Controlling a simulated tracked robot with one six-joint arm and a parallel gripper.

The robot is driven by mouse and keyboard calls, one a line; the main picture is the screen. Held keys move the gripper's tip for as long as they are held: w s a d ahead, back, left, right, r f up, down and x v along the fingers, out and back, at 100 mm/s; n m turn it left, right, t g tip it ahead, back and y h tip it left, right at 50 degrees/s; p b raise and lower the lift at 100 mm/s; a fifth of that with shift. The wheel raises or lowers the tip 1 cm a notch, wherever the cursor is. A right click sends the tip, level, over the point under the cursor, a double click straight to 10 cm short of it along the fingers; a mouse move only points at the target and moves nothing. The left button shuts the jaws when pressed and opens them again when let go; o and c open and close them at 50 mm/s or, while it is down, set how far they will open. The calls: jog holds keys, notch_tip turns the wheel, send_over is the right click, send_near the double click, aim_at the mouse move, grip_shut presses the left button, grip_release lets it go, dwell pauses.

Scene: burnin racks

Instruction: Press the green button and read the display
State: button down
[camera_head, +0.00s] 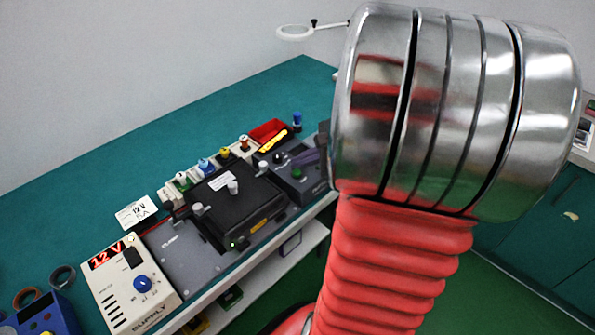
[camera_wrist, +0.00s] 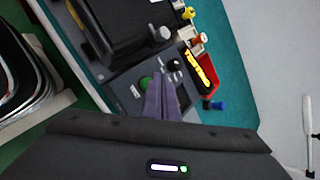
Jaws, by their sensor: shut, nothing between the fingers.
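The green button (camera_head: 297,173) sits on the sloped face of a dark grey unit (camera_head: 313,184) on the teal bench. In the wrist view the green button (camera_wrist: 145,83) shows just left of my fingertips. My gripper (camera_wrist: 158,78) is shut and empty, its purple-grey fingers over the unit's face. In the head view my gripper (camera_head: 304,157) is partly hidden by my arm. I cannot tell whether the tips touch the unit. A red lit display (camera_head: 107,255) on the beige supply box reads 12 V.
A black lidded fixture (camera_head: 232,200) stands left of the unit. A beige supply box (camera_head: 130,283) stands at the front left. The back of the bench (camera_head: 150,160) is clear.

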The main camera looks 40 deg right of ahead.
aim_at(301, 177)
jog(key=shift+r, duration=0.1)
notch_tip(301, 177, up, 5)
jog(key=shift+f, duration=0.1)
dwell(0.7)
dwell(0.8)
jog(key=s+a+r+n+g, duration=0.1)
jog(key=a+r+n+g, duration=0.15)
jog(key=a+n, duration=1.05)
jog(key=s+a+r+n+h, duration=0.1)
jog(key=s+a+n, duration=0.3)
jog(key=a, duration=0.3)
jog(key=s+a+n+h, duration=0.1)
jog(key=s+a+n, duration=0.3)
jog(key=a+n, duration=0.3)
jog(key=shift+a+r+g, duration=0.2)
jog(key=shift+r+g, duration=0.2)
jog(key=shift+g, duration=0.05)
dwell(2.9)
